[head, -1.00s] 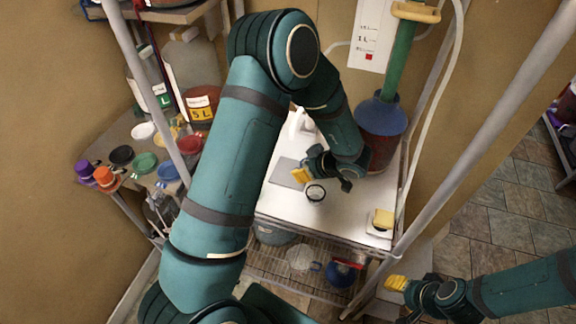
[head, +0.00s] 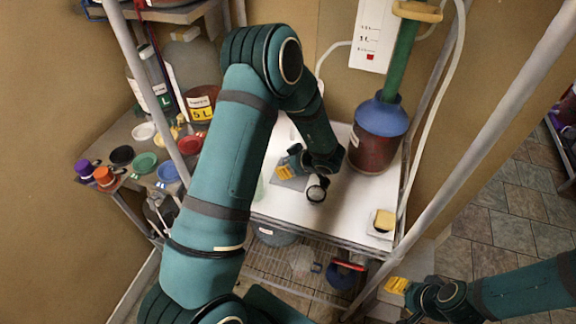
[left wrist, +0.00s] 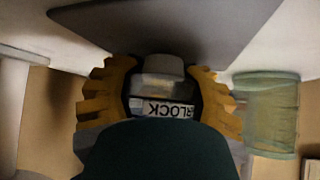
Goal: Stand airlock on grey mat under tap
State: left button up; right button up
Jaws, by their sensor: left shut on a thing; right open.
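The airlock (left wrist: 160,85), a small pale piece with a label reading "RLOCK", shows in the left wrist view between the yellow fingers of my left gripper (left wrist: 163,92), which is shut on it. In the head view my left gripper (head: 285,172) is low over the grey mat (head: 298,183) and hides the airlock. The grey mat (left wrist: 170,25) spans the top of the left wrist view, close to the airlock; I cannot tell whether they touch. The tap is mostly hidden behind my left arm. My right gripper (head: 397,285) is open and empty, right of the lower shelf.
A blue-topped carboy (head: 376,140) stands behind at right. A yellow block on a white pad (head: 382,223) is at the front right. The white bench top (head: 345,218) between is clear.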

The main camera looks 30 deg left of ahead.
pick_arm(q)
jog(key=shift+s+d+f, duration=0.1)
jog(key=shift+s+f, duration=0.1)
jog(key=shift+f, duration=0.4)
jog(key=o, duration=1.2)
jog(key=shift+s+f, duration=0.1)
jog(key=shift+f, duration=0.1)
jog(key=shift+r, duration=0.3)
jog(key=v, duration=0.4)
jog(key=p+v, duration=0.1)
jog(key=v, duration=0.7)
jog(key=shift+w+r, duration=0.3)
jog(key=shift+r, duration=0.2)
